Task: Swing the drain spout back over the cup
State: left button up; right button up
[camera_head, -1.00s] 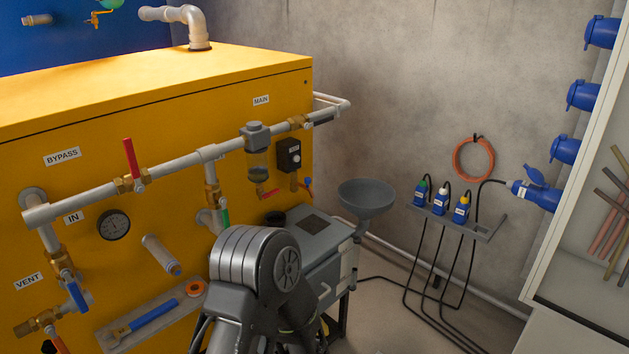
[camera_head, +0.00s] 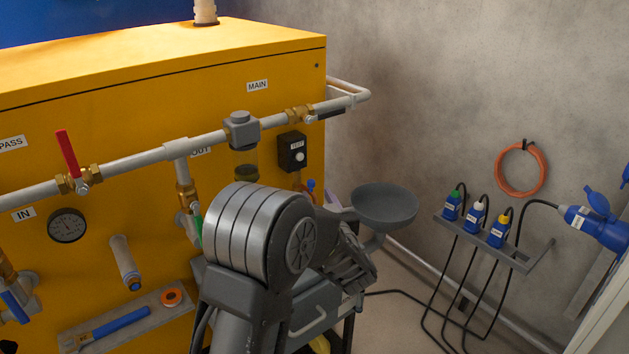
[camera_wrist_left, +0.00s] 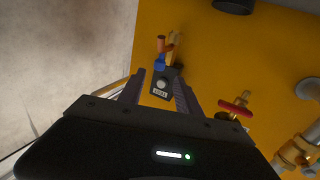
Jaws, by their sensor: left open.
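My left gripper (camera_wrist_left: 158,88) is open in the left wrist view, its two fingers apart on either side of the dark test box (camera_wrist_left: 161,89). A copper-coloured spout (camera_wrist_left: 164,46) with a blue handle (camera_wrist_left: 158,62) shows just past the fingertips, and nothing is between the fingers that I can tell is held. A dark round cup (camera_wrist_left: 232,5) is cut off at the top edge, apart from the spout. In the head view the test box (camera_head: 292,152) is on the yellow tank, and my left arm hides the cup and most of the spout. My right gripper is not in view.
A red-handled valve (camera_wrist_left: 237,106) is beside the right finger. A grey funnel (camera_head: 384,205) stands to the right of my arm. A white pipe (camera_head: 130,158) crosses the tank front. Bottles on a wall rack (camera_head: 478,212) are farther right.

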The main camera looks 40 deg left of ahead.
aim_at(312, 184)
pick_arm(q)
jog(key=shift+w+f, duration=0.1)
jog(key=shift+w+a, duration=0.4)
jog(key=shift+a, duration=0.05)
jog(key=b+x, duration=0.2)
jog(key=x, duration=0.4)
jog(key=shift+w+a, duration=0.15)
jog(key=shift+a, duration=0.05)
jog(key=shift+c, duration=0.4)
grip_shut()
dwell(0.7)
